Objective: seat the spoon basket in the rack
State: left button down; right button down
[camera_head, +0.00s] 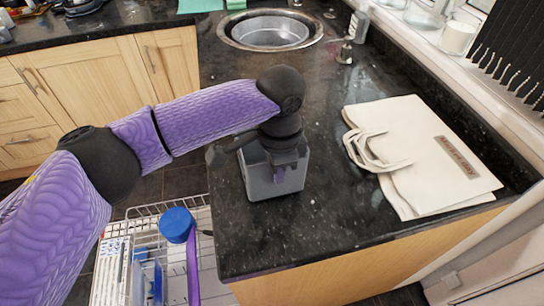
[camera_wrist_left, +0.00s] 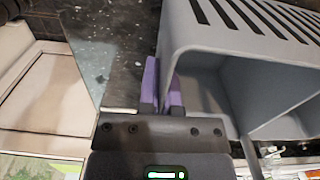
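The spoon basket (camera_head: 258,182) is a grey open-topped box standing on the dark counter near its left front edge. My left gripper (camera_head: 277,167) reaches down to it from above. In the left wrist view, the basket (camera_wrist_left: 215,45) shows slots and a divider inside. My left gripper's purple fingers (camera_wrist_left: 162,88) are close together, one on each side of the basket's thin wall, pinching it. The rack (camera_head: 150,212) is a white wire rack low at the left, below counter height. My right gripper is not in view.
A blue round item (camera_head: 177,224) and a purple strip (camera_head: 193,270) are at the rack. A cream bag (camera_head: 425,155) lies flat on the counter at the right. A round sink (camera_head: 270,32) and a soap bottle (camera_head: 358,26) are behind. The counter front is bare.

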pick_arm(q)
notch_tip(320, 180, up, 9)
jog(key=shift+f+p, duration=0.15)
jog(key=shift+p, duration=1)
jog(key=shift+r, duration=0.35)
jog(key=shift+a, duration=0.1)
jog(key=s+a+f+n, duration=0.1)
jog(key=s+a+n, duration=0.1)
jog(key=a+n, duration=0.5)
jog(key=s+a+f+n, duration=0.1)
jog(key=s+a+n, duration=0.2)
jog(key=a+n, duration=0.5)
jog(key=shift+s+a+f, duration=0.15)
jog(key=shift+a+f, duration=0.1)
jog(key=shift+a, duration=0.25)
